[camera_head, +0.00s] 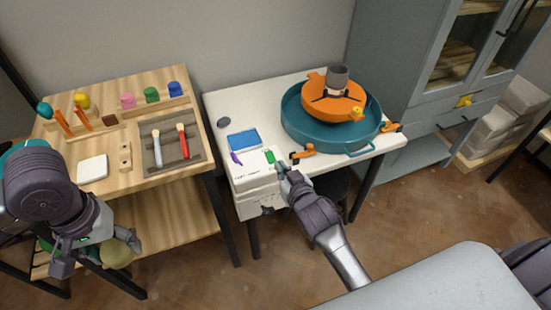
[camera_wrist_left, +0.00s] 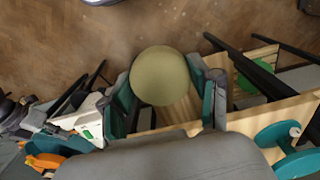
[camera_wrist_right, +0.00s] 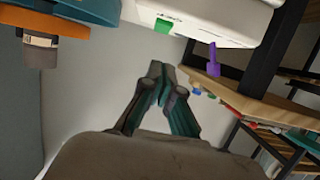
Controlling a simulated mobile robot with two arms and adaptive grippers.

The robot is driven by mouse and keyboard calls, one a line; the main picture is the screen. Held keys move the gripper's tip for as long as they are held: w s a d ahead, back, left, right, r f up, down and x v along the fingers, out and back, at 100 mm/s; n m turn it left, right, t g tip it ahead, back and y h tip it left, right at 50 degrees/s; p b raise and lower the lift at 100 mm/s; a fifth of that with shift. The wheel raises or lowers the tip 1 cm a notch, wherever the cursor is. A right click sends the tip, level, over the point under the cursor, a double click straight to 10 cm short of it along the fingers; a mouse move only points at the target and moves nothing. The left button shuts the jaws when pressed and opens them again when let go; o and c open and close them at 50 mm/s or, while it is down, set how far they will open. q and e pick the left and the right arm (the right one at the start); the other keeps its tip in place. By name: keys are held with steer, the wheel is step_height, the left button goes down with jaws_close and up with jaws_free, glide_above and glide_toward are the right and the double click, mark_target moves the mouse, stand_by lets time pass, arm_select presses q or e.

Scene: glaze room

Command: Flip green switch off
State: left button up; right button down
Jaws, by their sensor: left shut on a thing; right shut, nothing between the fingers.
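The green switch (camera_head: 269,156) is a small green piece on the front part of the white wheel table (camera_head: 220,105). It also shows at the top of the right wrist view (camera_wrist_right: 162,25). My right gripper (camera_head: 282,167) is shut and empty, just in front of the switch and slightly right of it. In the right wrist view its fingertips (camera_wrist_right: 160,70) are together, apart from the switch in the picture. I cannot tell the exact gap. My left gripper (camera_head: 105,240) is shut on a round olive-yellow thing (camera_wrist_left: 160,76), low in front of the wooden table.
A purple lever (camera_head: 235,158) and a blue pad (camera_head: 244,139) are left of the switch. An orange clamp-like part (camera_head: 302,151) is close on its right, before the teal basin (camera_head: 288,110). The wooden table (camera_head: 190,120) with tools stands left. Floor is open in front.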

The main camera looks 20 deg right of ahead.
steer(key=shift+s+d+r, duration=0.1)
steer(key=shift+s, duration=1.05)
steer(key=shift+s+d, duration=0.1)
steer(key=shift+s, duration=1.05)
